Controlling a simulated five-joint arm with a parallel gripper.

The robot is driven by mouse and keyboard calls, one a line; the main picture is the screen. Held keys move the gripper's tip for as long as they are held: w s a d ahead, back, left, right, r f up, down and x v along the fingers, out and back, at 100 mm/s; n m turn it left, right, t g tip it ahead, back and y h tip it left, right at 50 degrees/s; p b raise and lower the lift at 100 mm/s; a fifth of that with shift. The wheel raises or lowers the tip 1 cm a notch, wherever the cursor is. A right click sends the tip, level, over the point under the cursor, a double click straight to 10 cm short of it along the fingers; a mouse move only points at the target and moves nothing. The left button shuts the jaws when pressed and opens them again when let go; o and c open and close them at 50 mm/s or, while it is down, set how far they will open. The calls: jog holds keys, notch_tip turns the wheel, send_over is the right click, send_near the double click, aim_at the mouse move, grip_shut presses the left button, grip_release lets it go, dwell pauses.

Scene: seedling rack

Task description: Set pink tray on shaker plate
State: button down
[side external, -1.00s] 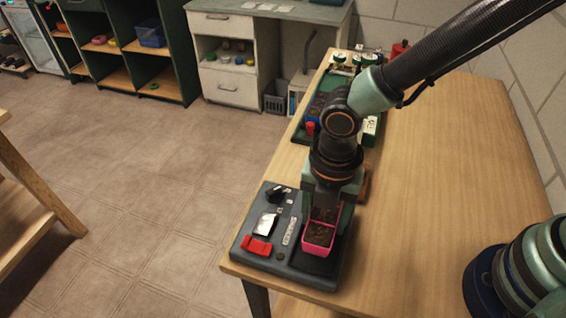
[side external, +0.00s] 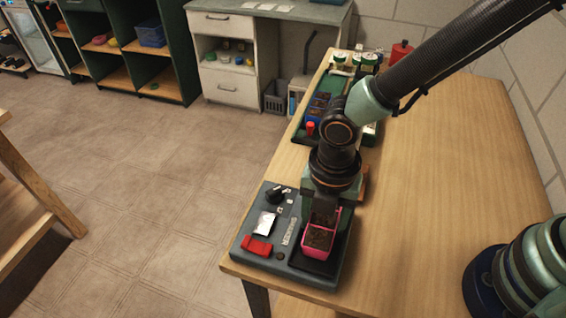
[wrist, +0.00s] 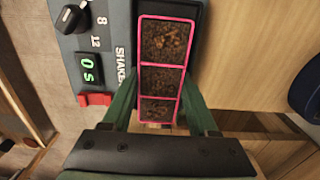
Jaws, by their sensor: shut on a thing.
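The pink tray (side external: 319,240) has soil-filled cells and a bright pink rim. It also shows in the wrist view (wrist: 140,60), between the two green fingers of my gripper (wrist: 160,112). In the side view my gripper (side external: 323,212) points down over the tray and is shut on it. The tray is over the dark plate (side external: 313,266) of the grey shaker, whose front strip shows near the tray. I cannot tell whether the tray's underside touches the plate. The shaker (side external: 249,267) has a red switch, a display and a black knob.
A dark green tray (side external: 299,136) with pots and bottles stands farther back on the wooden table. A red bottle (side external: 401,51) stands at the back. The right part of the table (side external: 440,150) is clear. The table's left edge lies close to the shaker.

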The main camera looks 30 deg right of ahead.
aim_at(324, 220)
jog(key=shift+f, duration=0.6)
dwell(0.7)
jog(key=shift+c, duration=2.2)
grip_release()
jog(key=shift+r, duration=0.1)
jog(key=shift+r, duration=5.45)
